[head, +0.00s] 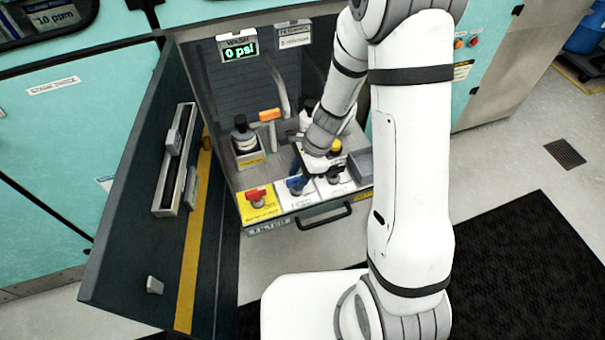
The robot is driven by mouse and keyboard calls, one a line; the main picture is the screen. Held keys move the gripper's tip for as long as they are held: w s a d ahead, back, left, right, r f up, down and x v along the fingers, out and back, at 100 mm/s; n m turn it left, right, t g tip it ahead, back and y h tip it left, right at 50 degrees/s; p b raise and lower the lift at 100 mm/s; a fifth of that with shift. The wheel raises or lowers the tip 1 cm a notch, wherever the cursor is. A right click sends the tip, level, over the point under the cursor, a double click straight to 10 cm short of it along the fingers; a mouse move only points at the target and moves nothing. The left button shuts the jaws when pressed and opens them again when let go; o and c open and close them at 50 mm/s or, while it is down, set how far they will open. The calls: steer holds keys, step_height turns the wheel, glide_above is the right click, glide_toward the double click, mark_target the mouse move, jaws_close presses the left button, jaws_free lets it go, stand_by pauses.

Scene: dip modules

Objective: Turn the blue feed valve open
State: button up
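The blue feed valve (295,184) sits on a white plate at the front of the open cabinet's drawer, between a red valve (257,197) on a yellow plate and a dark-knobbed valve (333,178) on a white plate. My gripper (306,174) reaches down into the cabinet and is right at the blue valve, partly covering it. Whether the fingers touch the handle is too small to tell. The finger gap is hidden, so open or shut does not show. The wash display (240,51) above reads 0 psi.
The cabinet door (150,200) stands open at the left. A dark-capped bottle (243,135) and an orange-handled part (270,115) are behind the valves. A grey box (362,165) is at the right. A black handle (326,216) sticks out in front.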

jaws_close()
steer(key=shift+d, duration=0.35)
steer(key=shift+a+r+n, duration=0.1)
steer(key=shift+a+n, duration=0.25)
steer(key=shift+n, duration=0.05)
steer(key=n+g+p, duration=0.1)
steer(key=n, duration=0.2)
steer(key=shift+w+a+g, duration=0.1)
steer(key=shift+w+g, duration=0.05)
steer(key=shift+g, duration=0.15)
steer(key=n+h, duration=0.1)
steer(key=n, duration=0.1)
steer(key=n+g, duration=0.1)
steer(key=n, duration=0.1)
steer(key=shift+a+n+h, duration=0.1)
steer(key=shift+n+h, duration=0.2)
steer(key=shift+h, duration=0.1)
steer(key=n, duration=0.2)
steer(key=n+h, duration=0.1)
steer(key=n, duration=0.1)
steer(key=shift+w+a+n+g+h, duration=0.1)
steer(key=shift+n+g+h, duration=0.2)
steer(key=shift+g, duration=0.1)
steer(key=n+h, duration=0.2)
steer(key=n, duration=0.2)
steer(key=shift+a+n, duration=0.1)
steer(key=shift+n, duration=0.3)
